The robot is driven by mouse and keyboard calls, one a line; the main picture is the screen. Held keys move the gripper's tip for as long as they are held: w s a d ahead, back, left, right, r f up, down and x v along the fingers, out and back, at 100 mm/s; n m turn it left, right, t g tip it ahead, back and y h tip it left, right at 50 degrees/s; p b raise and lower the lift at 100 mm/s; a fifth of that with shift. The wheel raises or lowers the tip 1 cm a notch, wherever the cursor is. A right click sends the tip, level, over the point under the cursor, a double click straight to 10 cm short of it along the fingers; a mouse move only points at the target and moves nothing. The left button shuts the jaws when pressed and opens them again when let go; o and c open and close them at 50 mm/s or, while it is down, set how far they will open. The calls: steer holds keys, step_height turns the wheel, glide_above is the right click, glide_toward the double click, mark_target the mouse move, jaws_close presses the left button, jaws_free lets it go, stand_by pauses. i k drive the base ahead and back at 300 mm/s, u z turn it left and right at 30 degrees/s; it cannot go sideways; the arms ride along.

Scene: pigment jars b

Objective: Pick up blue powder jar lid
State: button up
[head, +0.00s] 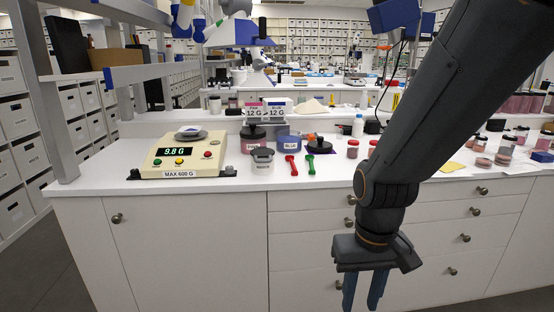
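The blue jar (289,142), with a BLUE label, stands on the white counter behind two scoops. Its top looks blue, and I cannot tell whether this is powder or a cover. A dark, knobbed disc like a lid (320,147) lies just right of it. The pink-labelled jar (253,145) to its left has a similar black knobbed lid (253,131) on top. My gripper (363,291) hangs in front of the drawers, below the counter top, to the right of and well apart from the jars. Its two blue fingers are apart with nothing between them; their tips reach the bottom edge.
A scale (184,156) reading 9.8 G stands at left with a small dish on it. A grey cup (262,160), a red scoop (291,165) and a green scoop (310,164) lie in front of the jars. Several small jars crowd the right. My arm hides part of the counter.

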mark_target(320, 145)
steer(key=u, duration=0.2)
steer(key=k, duration=0.4)
steer(key=z, duration=0.7)
steer(key=i, duration=0.6)
steer(key=z, duration=0.6)
steer(key=i, duration=0.7)
steer(key=u, duration=0.25)
